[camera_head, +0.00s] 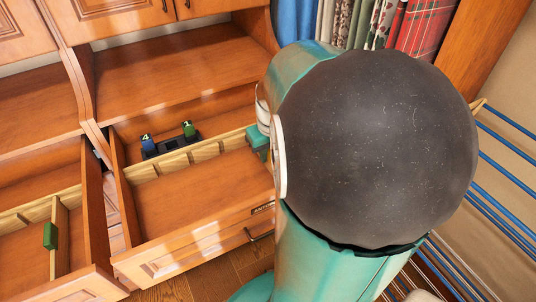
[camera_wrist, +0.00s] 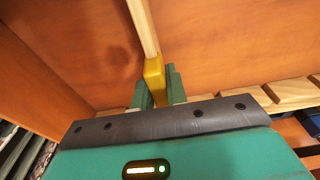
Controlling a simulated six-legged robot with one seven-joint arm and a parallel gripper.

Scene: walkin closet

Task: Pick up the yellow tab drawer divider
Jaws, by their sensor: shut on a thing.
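The yellow tab drawer divider (camera_wrist: 154,72) shows in the wrist view as a thin pale wooden strip with a yellow tab at its near end. My gripper (camera_wrist: 160,85) has its green fingers on either side of the yellow tab and is shut on it. In the head view my arm hides the divider and most of my gripper; a green part of it shows beside the right end of the open drawer's notched rail. I cannot tell whether the divider still touches the drawer (camera_head: 200,198).
A notched wooden rail (camera_head: 175,161) crosses the open drawer. Behind it stands a dark holder (camera_head: 170,147) with blue-and-green items. A divider with a green tab (camera_head: 50,236) sits in the left drawer. Hanging clothes (camera_head: 375,22) and blue rods (camera_head: 508,152) are at the right.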

